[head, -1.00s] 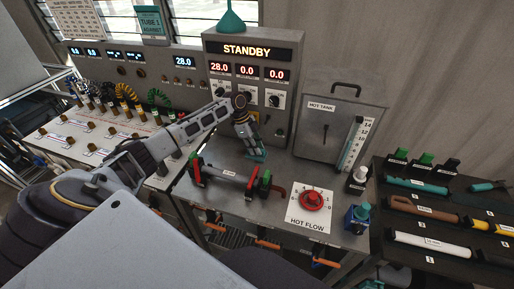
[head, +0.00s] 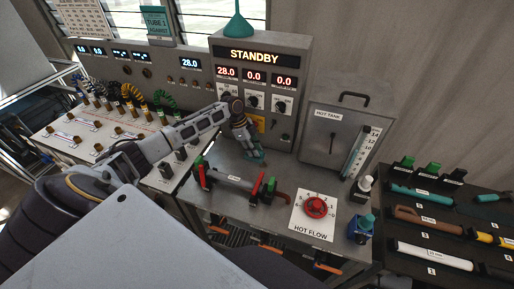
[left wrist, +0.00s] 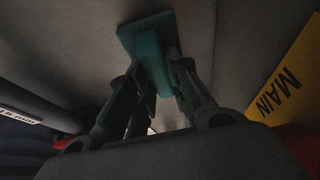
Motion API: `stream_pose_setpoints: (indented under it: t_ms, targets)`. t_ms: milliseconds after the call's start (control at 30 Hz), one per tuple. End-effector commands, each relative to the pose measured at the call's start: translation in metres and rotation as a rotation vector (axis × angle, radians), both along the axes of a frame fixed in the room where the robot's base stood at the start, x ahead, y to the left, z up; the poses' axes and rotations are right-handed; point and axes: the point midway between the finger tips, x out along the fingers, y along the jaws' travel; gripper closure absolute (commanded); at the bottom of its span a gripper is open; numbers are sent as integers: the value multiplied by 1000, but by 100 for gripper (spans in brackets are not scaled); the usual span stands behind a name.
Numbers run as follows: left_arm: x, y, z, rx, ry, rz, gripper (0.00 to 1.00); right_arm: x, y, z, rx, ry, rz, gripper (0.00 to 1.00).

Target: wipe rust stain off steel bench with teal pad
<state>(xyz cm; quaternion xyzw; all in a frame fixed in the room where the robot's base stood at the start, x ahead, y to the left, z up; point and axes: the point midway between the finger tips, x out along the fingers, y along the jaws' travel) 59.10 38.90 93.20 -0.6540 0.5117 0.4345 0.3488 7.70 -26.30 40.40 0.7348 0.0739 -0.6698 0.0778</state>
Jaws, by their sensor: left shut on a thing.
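My left gripper (head: 249,148) reaches over the steel bench (head: 222,163) from the left, pointing down near the back by the STANDBY cabinet. It is shut on the teal pad (head: 258,157), which is at or close to the bench top; I cannot tell whether it touches. In the left wrist view the fingers (left wrist: 165,85) hold the teal pad (left wrist: 145,36) by its raised grip, with its flat plate beyond. I cannot make out a rust stain; the arm and pad may cover it. My right gripper is not in view.
The STANDBY cabinet (head: 262,50) stands behind the gripper. A dark tool rack (head: 400,226) is at right.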

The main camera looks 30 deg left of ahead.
Motion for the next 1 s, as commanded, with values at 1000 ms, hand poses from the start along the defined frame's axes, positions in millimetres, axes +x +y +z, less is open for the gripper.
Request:
stream_pose_setpoints:
  t_ms: [1000]
  targets:
    - [-38,-13,-8,-2,27,-14,100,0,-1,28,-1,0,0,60]
